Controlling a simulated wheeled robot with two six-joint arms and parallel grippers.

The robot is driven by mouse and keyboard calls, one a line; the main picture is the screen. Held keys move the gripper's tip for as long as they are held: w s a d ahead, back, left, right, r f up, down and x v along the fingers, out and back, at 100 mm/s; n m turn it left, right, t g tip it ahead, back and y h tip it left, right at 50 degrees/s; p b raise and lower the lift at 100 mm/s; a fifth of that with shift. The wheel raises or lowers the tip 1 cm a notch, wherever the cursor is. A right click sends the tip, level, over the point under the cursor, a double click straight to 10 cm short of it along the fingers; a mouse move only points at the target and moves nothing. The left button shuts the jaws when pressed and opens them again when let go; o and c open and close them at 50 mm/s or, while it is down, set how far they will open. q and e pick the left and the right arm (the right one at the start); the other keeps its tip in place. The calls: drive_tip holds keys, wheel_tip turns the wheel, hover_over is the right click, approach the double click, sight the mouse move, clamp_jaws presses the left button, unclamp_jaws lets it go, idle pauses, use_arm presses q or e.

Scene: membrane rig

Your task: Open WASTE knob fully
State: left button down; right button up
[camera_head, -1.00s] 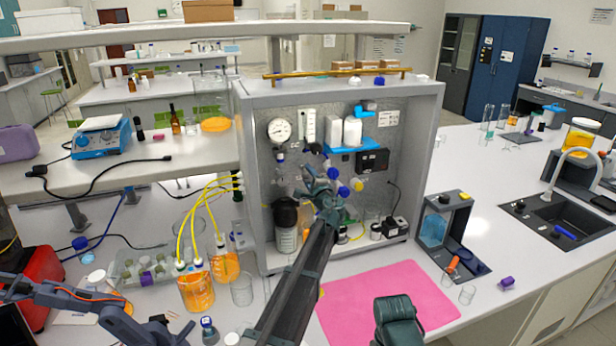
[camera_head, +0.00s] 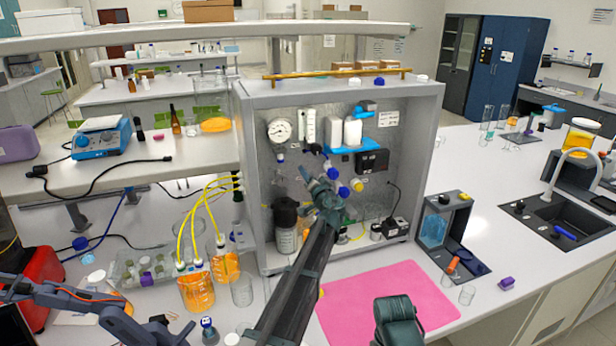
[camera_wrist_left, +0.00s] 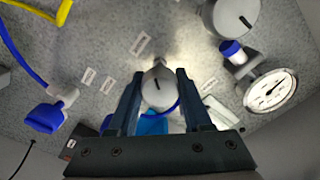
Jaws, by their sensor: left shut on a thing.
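A grey-white round knob with a dark mark (camera_wrist_left: 158,92) sits on the speckled panel in the left wrist view. My left gripper (camera_wrist_left: 158,80) has one finger on each side of it and is shut on it. In the head view my left gripper (camera_head: 319,186) reaches up to the panel of the grey rig (camera_head: 239,170) and hides the knob. Small labels (camera_wrist_left: 141,44) are near the knob, but I cannot read which one says WASTE.
A second grey knob (camera_wrist_left: 232,14) and a round gauge (camera_wrist_left: 270,90) are beside the held knob. A blue-handled valve (camera_wrist_left: 45,117) is to the left. Beakers of orange liquid (camera_head: 197,291) with yellow tubes stand left of the rig. A pink mat (camera_head: 350,305) lies in front.

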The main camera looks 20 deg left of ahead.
use_arm(q)
drive_tip(key=n, duration=0.3)
drive_tip(key=shift+s+n, duration=0.1)
drive_tip(key=shift+n, duration=2)
drive_tip(key=shift+c, duration=1.7)
unclamp_jaws()
drive_tip(key=v, duration=1.3)
drive_tip(key=shift+s+d, duration=0.25)
drive_tip(key=shift+s, duration=0.05)
